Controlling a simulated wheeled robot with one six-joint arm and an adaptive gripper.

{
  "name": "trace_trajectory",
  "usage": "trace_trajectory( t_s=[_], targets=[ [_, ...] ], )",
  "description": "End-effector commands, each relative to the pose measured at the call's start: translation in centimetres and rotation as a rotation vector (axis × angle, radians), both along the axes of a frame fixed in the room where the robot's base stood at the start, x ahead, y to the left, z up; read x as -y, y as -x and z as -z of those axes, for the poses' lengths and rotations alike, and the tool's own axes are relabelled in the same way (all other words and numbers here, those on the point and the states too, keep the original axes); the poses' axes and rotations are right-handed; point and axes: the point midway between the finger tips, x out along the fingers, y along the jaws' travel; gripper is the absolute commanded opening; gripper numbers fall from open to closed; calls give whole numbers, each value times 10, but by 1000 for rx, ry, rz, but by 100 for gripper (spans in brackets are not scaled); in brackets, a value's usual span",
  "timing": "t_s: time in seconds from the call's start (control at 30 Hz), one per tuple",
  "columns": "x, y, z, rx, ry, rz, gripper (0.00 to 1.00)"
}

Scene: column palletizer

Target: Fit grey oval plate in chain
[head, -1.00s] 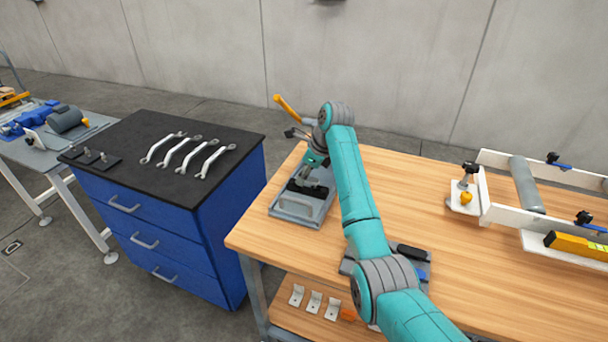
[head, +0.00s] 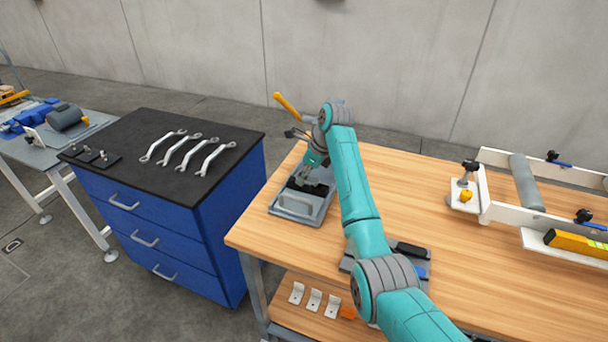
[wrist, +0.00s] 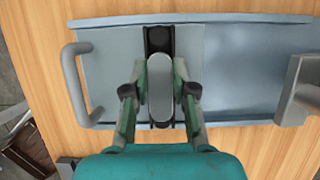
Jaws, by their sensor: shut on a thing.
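The grey oval plate (wrist: 160,88) sits upright in the wrist view between the two fingers of my gripper (wrist: 160,88), which is shut on it. Beneath it is the black chain (wrist: 158,42), running across a grey metal fixture (wrist: 233,75). The plate overlaps the chain in this view; I cannot tell whether it is seated or held just above. In the head view my gripper (head: 309,175) is low over the fixture (head: 286,214) near the bench's left end, and the arm hides part of it.
The fixture has a grey handle (wrist: 68,85) on its left and a grey block (wrist: 300,92) on its right. A yellow-handled lever (head: 287,105) rises behind. The blue cabinet (head: 215,230) with wrenches stands left.

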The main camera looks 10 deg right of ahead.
Motion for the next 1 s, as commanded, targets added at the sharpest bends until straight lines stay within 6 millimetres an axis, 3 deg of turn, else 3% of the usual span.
trace_trajectory(
  t_s=[0.33, 0.37, 0.47, 0.5, 0.83, 1.0],
  targets=[
    [0, 0, 3, -1, 0, 0, 0],
    [0, 0, 3, -1, 0, 0, 28],
    [0, 0, 3, -1, 0, 0, 53],
    [0, 0, 3, -1, -1, 0, 55],
    [1, 0, -1, 1, 1, 0, 55],
    [7, 4, -19, 3, 0, 2, 55]
  ],
)
